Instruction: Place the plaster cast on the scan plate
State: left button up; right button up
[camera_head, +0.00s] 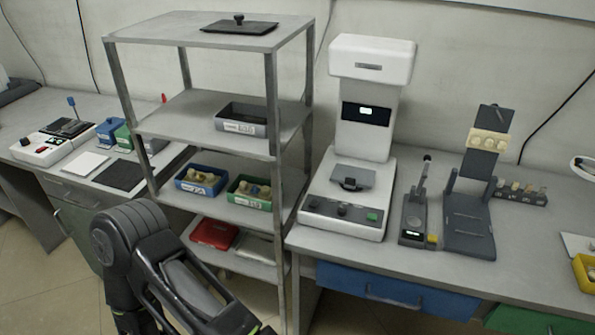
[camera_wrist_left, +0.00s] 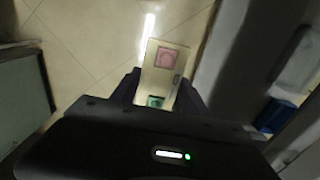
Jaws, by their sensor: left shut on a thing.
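In the left wrist view my left gripper (camera_wrist_left: 160,90) is shut on a pale oblong piece (camera_wrist_left: 158,85) with a pink square and a green patch on its face. I cannot tell whether this is the plaster cast. The floor shows beyond it. In the head view my left arm is at the lower left, in front of the rack, and the held piece is not visible. The scan plate (camera_head: 352,177) is a small grey plate with a dark fixture on the white scanner (camera_head: 340,210), on the right bench. My right gripper is not in view.
The grey open rack (camera_head: 190,110) stands left of the scanner, with a blue bin (camera_head: 200,180) and a green bin (camera_head: 250,193) holding cream pieces. A dark upright stand (camera_head: 470,225) and a small lever device (camera_head: 413,225) stand right of the scanner.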

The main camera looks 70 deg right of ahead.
aim_at(352, 174)
jog(key=z, duration=3.6)
